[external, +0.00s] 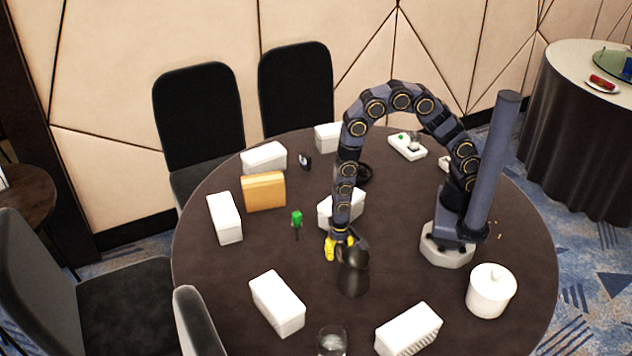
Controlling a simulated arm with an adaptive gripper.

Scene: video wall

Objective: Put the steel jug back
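A dark, tapered steel jug (354,279) stands upright, or nearly so, on the round brown table (225,275), in front of my arm. My gripper (338,246) has yellow fingers and points down at the upper left side of the jug. The fingers overlap the jug's edge in this view. I cannot tell whether they touch it or are closed on a handle, and the jug's upper left part is partly hidden by them.
White boxes (277,302) stand around the table, one (330,212) close behind my gripper. A tan box (264,191), a small green-topped item (296,220), a clear glass (332,341) and a white lidded pot (490,291) stand there too. The table between glass and pot holds another white box (408,329).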

